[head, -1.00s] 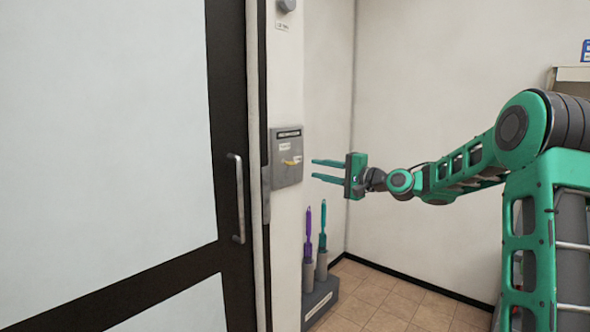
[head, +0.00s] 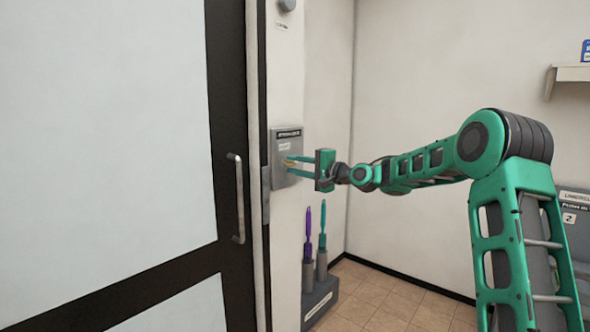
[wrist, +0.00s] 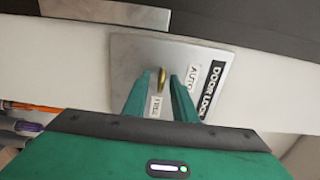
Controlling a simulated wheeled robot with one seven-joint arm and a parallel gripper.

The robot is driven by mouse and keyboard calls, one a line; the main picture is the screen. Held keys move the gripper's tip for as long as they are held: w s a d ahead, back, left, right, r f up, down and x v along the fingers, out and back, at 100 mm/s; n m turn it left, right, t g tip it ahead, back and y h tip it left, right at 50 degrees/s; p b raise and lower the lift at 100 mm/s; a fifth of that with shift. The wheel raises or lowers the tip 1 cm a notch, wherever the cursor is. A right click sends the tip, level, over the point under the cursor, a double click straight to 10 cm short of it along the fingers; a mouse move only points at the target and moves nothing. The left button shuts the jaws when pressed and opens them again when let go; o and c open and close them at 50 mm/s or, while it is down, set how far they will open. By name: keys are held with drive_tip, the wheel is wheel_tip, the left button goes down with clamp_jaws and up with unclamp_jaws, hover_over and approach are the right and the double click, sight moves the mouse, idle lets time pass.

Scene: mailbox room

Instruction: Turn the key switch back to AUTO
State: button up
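The key switch is a grey wall box (head: 285,148) beside the door, with a dark "DOOR LOCK" label. In the wrist view its plate (wrist: 130,50) carries an "AUTO" label (wrist: 193,74) and a second label, "FREE" as far as I can read (wrist: 155,107). A brass key (wrist: 161,77) sticks out of the plate. My gripper (head: 288,166) is at the box, fingers pointing at it. In the wrist view the two open fingertips (wrist: 160,80) stand on either side of the key, with gaps visible. Whether they touch the plate is unclear.
The dark-framed door with its vertical handle (head: 238,198) is just left of the box. Below stands a grey holder (head: 319,300) with a purple (head: 308,235) and a teal (head: 323,226) handled tool. A shelf (head: 572,73) is on the right wall.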

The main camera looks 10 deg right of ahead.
drive_tip(key=shift+c, duration=0.6)
clamp_jaws()
drive_tip(key=shift+f+n, duration=0.1)
drive_tip(key=shift+n, duration=0.3)
drive_tip(key=n, duration=1.6)
drive_tip(key=shift+d+f+n, duration=0.1)
drive_tip(key=shift+f+n, duration=0.1)
drive_tip(key=shift+n, duration=0.5)
